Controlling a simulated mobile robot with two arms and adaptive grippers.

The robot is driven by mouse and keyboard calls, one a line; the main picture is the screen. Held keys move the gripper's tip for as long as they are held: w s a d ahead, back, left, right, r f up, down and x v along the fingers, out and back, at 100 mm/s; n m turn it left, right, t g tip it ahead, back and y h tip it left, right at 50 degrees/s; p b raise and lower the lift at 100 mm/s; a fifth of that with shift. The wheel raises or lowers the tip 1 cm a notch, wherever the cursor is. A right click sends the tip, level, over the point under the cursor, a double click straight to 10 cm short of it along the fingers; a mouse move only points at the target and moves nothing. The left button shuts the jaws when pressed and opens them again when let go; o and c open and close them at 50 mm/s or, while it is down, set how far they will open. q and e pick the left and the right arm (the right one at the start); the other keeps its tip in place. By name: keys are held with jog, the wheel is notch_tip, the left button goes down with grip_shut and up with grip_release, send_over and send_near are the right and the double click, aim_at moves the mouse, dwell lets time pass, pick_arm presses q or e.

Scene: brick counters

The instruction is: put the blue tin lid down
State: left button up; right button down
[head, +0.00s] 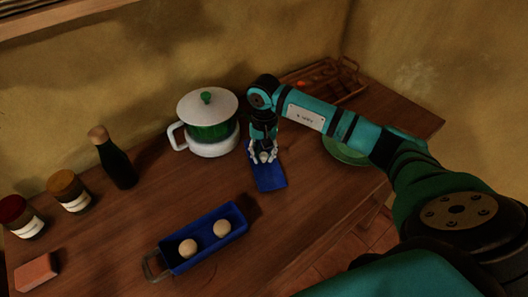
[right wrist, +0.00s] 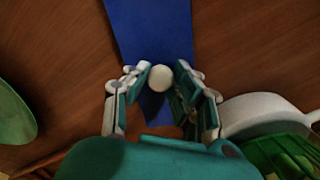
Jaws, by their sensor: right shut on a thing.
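The blue tin lid (head: 269,179) is a flat blue panel with a pale round knob. My right gripper (head: 263,157) is shut on this knob, right of the pot. In the right wrist view the lid (right wrist: 150,30) stretches away beneath the fingers, with the knob (right wrist: 161,78) between them. I cannot tell whether the lid touches the counter. The open blue tin (head: 207,256) stands nearer the front left, with two pale round things (head: 222,228) in it and a handle at its left end. My left gripper is not in view.
A white and green lidded pot (head: 208,118) stands left of my right gripper. A green plate (head: 345,153) lies right, partly behind my arm. A wooden crate (head: 350,88) is at the back. A dark bottle (head: 119,165), two jars (head: 68,190) and a reddish block (head: 36,272) stand left.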

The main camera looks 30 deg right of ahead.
aim_at(264, 155)
jog(key=shift+f, duration=0.1)
jog(key=shift+f, duration=0.15)
jog(key=c, duration=1.1)
grip_release()
jog(key=shift+r, duration=0.6)
notch_tip(264, 155, up, 11)
jog(key=b, duration=0.2)
jog(key=shift+r+b, duration=0.2)
jog(key=shift+b, duration=0.1)
